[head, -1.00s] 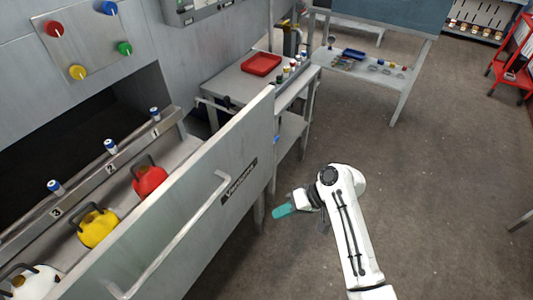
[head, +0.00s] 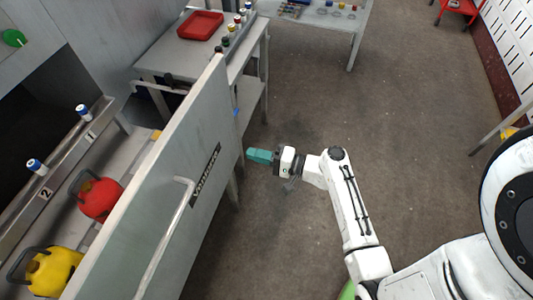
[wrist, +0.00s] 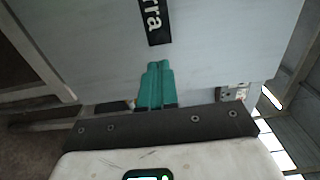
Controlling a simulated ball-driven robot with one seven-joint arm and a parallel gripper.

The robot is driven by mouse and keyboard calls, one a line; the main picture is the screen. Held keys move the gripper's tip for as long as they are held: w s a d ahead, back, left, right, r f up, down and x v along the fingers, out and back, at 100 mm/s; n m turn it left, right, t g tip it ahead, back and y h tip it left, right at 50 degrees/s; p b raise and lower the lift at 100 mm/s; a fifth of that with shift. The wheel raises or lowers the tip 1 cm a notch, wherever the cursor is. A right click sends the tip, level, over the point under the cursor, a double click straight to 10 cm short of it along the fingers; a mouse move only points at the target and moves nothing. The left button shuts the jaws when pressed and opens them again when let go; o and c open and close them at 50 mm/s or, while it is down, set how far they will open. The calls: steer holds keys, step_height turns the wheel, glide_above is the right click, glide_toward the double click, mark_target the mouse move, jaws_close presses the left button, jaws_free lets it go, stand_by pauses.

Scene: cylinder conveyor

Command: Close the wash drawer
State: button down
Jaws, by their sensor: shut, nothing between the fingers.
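The wash drawer (head: 150,200) is pulled out, with its grey metal front panel facing my arm. It has a long metal bar handle (head: 168,235) and a dark name label (head: 206,175). My gripper (head: 250,155) has teal fingers that are shut and empty. It is beside the drawer's front panel, near its far end. In the wrist view the shut fingertips (wrist: 159,66) point at the panel (wrist: 100,40), just below the label. I cannot tell whether they touch it. A red jug (head: 98,198) and a yellow jug (head: 52,270) sit inside the drawer.
Blue-capped white bottles (head: 82,111) stand along the numbered rail behind the jugs. A side table with a red tray (head: 200,25) and small jars is beyond the drawer. Another table (head: 320,12) stands at the back. The floor (head: 400,110) around my arm is open.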

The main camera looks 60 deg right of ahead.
mark_target(220, 146)
steer(key=p+x, duration=0.1)
steer(key=x, duration=0.7)
steer(key=shift+a, duration=0.1)
steer(key=shift+w, duration=0.1)
